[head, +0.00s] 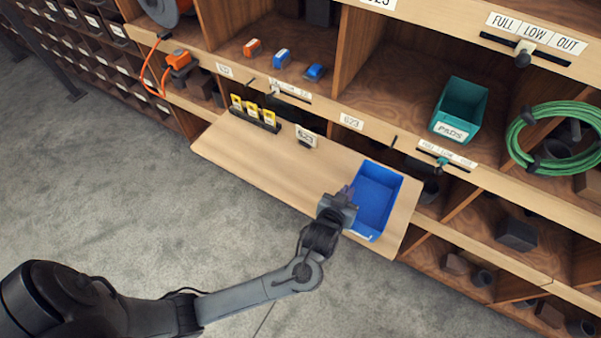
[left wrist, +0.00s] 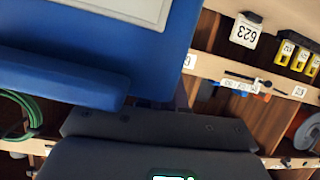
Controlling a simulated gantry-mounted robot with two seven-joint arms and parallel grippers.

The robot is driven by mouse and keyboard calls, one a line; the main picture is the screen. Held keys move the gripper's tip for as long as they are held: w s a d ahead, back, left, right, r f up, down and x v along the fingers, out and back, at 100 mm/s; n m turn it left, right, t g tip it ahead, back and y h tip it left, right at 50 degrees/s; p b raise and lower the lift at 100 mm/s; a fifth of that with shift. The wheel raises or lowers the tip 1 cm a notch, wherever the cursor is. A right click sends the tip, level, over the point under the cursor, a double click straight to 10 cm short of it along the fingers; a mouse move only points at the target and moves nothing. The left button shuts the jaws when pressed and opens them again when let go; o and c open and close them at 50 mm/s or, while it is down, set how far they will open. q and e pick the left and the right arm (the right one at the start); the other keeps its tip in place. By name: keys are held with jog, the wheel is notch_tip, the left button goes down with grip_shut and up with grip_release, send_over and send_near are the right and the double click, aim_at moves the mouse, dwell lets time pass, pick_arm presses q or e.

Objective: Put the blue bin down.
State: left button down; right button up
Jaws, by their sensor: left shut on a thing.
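The blue bin (head: 377,196) is an open rectangular box over the right end of a pull-out wooden board (head: 265,165) in the head view. My left gripper (head: 348,192) is shut on the bin's left wall. I cannot tell whether the bin's bottom touches the board. In the left wrist view the blue bin (left wrist: 75,45) fills the upper left, close to the camera, with part of a pale label on it. The gripper's fingertips are hidden there. My right gripper is not in view.
Yellow-tagged pieces (head: 255,115) and a "623" sign (head: 306,137) stand along the board's back edge. A teal "PADS" bin (head: 459,110) and a green hose coil (head: 556,137) sit on the shelf at right. The board's middle and left are clear.

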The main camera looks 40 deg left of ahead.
pick_arm(q)
jog(key=b, duration=0.3)
send_over(361, 209)
jog(key=shift+s+f, duration=0.1)
jog(key=shift+f, duration=0.7)
jog(key=shift+w+d+r+b, duration=0.45)
jog(key=shift+w+d+r, duration=0.4)
jog(key=shift+d, duration=0.25)
jog(key=shift+w+r, duration=0.2)
jog(key=shift+r, duration=0.1)
jog(key=shift+w+a+f+b, duration=0.1)
jog(key=shift+w+a+b, duration=0.05)
jog(key=shift+a+b, duration=0.2)
jog(key=shift+h, duration=0.4)
jog(key=shift+a+f+b, duration=0.55)
jog(key=shift+a+f, duration=2.05)
jog(key=shift+a, duration=0.15)
jog(key=shift+a+f+b, duration=0.5)
jog(key=shift+a+f, duration=2.05)
jog(key=shift+a, duration=0.15)
jog(key=shift+w, duration=0.1)
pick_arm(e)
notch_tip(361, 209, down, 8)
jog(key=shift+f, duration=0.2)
